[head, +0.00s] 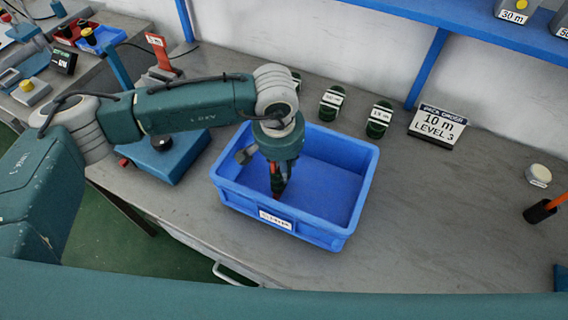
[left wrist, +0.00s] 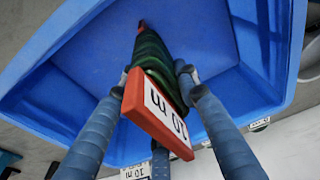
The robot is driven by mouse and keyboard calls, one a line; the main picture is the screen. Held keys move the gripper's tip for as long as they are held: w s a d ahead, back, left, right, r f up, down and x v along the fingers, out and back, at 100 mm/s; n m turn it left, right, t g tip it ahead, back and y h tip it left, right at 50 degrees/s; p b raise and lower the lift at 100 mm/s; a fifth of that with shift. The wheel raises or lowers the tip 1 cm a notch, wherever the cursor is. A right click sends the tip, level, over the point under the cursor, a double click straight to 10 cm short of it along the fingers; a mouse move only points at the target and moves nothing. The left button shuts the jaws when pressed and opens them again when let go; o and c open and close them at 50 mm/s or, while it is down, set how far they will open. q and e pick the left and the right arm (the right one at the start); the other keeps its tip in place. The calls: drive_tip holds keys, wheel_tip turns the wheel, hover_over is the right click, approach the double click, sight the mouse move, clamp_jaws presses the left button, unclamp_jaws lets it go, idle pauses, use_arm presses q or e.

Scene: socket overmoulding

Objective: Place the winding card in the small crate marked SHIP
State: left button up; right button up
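The winding card (left wrist: 160,105) has red-orange ends, dark green cord wound round it and a white "10 m" label, as the left wrist view shows. My left gripper (head: 279,172) points down inside the blue crate (head: 336,228), with its fingers closed around the card. In the head view only a little of the card, with a red tip, shows below the fingers, low over the crate floor. I cannot tell whether it touches the floor. The crate has a white label (head: 275,219) on its front, too small to read surely. My right gripper is not in view.
A blue box (head: 165,160) stands left of the crate.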

use_arm(q)
drive_tip(key=r+b, duration=0.1)
drive_tip(key=r, duration=0.2)
drive_tip(key=s+r+b, duration=0.1)
drive_tip(key=r, duration=0.3)
drive_tip(key=r+b, duration=0.1)
drive_tip(key=r, duration=0.2)
drive_tip(key=shift+s+a+r, duration=0.25)
drive_tip(key=shift+r, duration=0.1)
drive_tip(key=shift+s+r, duration=0.1)
drive_tip(key=shift+r, duration=0.4)
drive_tip(key=shift+f, duration=0.1)
